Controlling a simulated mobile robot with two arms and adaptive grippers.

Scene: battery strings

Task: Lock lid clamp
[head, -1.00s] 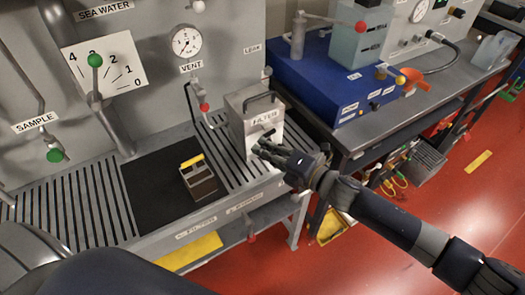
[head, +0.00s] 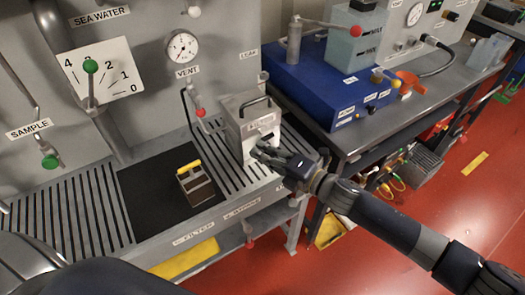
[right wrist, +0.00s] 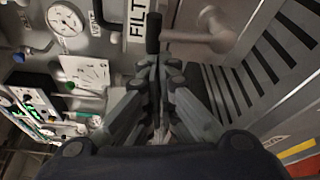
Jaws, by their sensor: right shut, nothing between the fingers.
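The grey metal filter box (head: 235,138) stands on the slatted bench, with a dark handle on top and a FILTER label on its front. My right gripper (head: 259,151) is shut and empty, with its fingertips in front of the box's front face. In the right wrist view my right gripper (right wrist: 154,66) has its closed fingertips close to a black lever grip (right wrist: 153,32), beside the FILTER label (right wrist: 138,24). This lever looks like the lid clamp; whether the fingers touch it, I cannot tell. My left gripper is out of view.
A small brown block with a yellow handle (head: 195,184) stands on the black mat (head: 150,190). A blue unit (head: 325,92) stands on the bench at right. The wall behind has a gauge (head: 183,46) and a vent valve.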

